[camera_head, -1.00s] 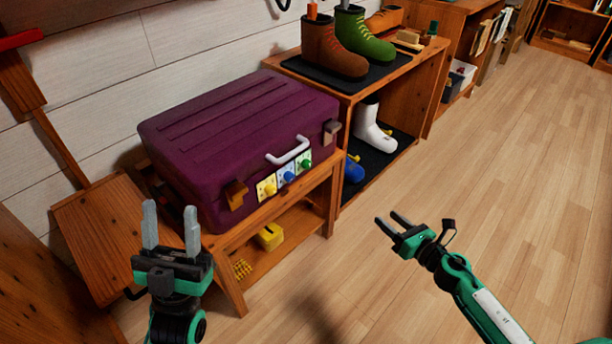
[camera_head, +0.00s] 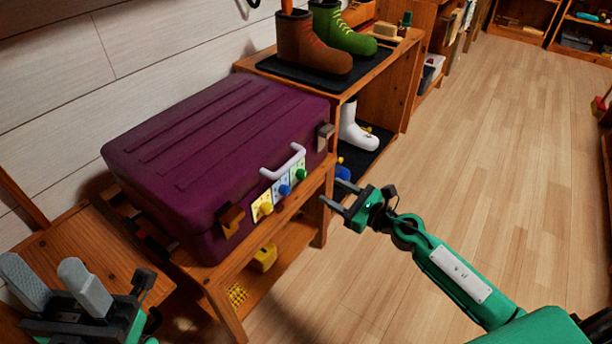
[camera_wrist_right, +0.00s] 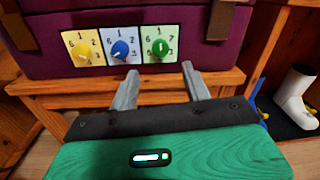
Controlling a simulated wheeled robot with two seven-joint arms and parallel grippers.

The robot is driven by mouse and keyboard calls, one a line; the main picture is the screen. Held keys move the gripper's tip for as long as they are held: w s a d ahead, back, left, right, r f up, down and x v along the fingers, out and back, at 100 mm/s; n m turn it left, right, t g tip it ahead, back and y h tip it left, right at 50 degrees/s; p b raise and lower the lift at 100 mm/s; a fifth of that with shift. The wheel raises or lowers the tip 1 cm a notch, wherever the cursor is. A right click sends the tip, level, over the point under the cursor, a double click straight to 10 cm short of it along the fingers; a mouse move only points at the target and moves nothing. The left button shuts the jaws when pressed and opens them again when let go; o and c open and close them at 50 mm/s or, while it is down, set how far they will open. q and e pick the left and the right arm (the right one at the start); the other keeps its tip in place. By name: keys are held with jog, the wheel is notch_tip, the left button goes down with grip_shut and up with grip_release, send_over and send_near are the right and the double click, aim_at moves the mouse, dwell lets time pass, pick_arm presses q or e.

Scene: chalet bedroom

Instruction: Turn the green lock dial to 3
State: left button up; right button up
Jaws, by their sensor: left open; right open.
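A purple suitcase (camera_head: 215,155) lies on a wooden bench. Its front carries three dials in a row: yellow (camera_head: 265,208), blue (camera_head: 284,190) and the green lock dial (camera_head: 300,174) at the right end. My left gripper (camera_head: 42,270) is open and empty at the lower left.
A white handle (camera_head: 283,163) sticks out above the dials. The bench (camera_head: 215,290) has a lower shelf with yellow things. A shoe rack (camera_head: 375,98) with boots stands right of the suitcase. The floor (camera_head: 480,160) to the right is clear.

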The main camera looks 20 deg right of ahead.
aim_at(305, 176)
jog(key=x, duration=0.9)
jog(key=shift+w, duration=0.15)
jog(key=shift+p, duration=0.3)
jog(key=c, duration=1)
